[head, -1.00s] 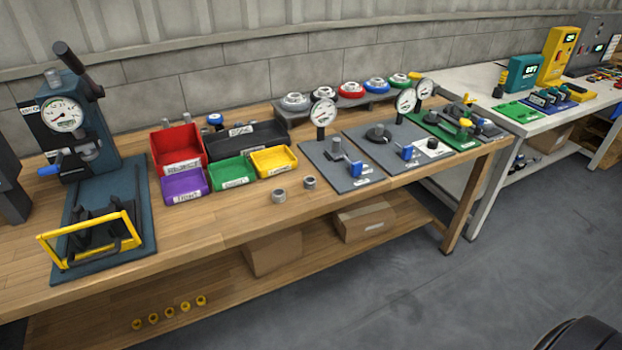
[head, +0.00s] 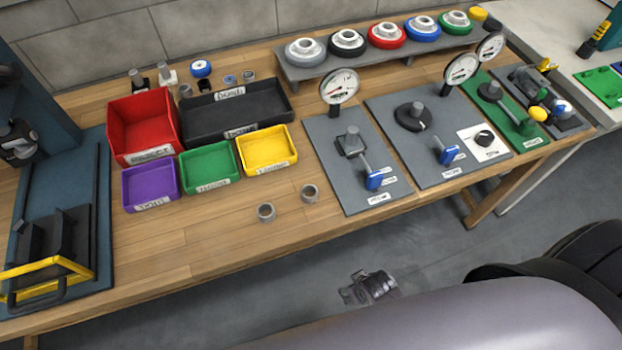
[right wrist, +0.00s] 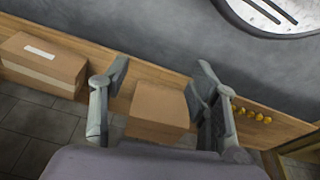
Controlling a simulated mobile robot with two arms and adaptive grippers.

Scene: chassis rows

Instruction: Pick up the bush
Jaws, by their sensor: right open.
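Two small grey ring-shaped bushes stand on the bare wood near the front edge of the bench: a left one (head: 266,212) and a right one (head: 310,193). They stand apart, in front of the coloured bins. My right gripper (head: 362,290) shows in the head view in front of the bench, below and to the right of the bushes, touching neither. In the right wrist view its two fingers (right wrist: 160,88) are spread and empty. No bush shows in that view. My left gripper is out of view.
Purple (head: 151,187), green (head: 209,168) and yellow (head: 266,151) bins stand behind the bushes, with red (head: 143,127) and black (head: 238,108) bins further back. A grey gauge plate (head: 325,150) lies to the right. The right wrist view shows cardboard boxes (right wrist: 158,105) on the lower shelf.

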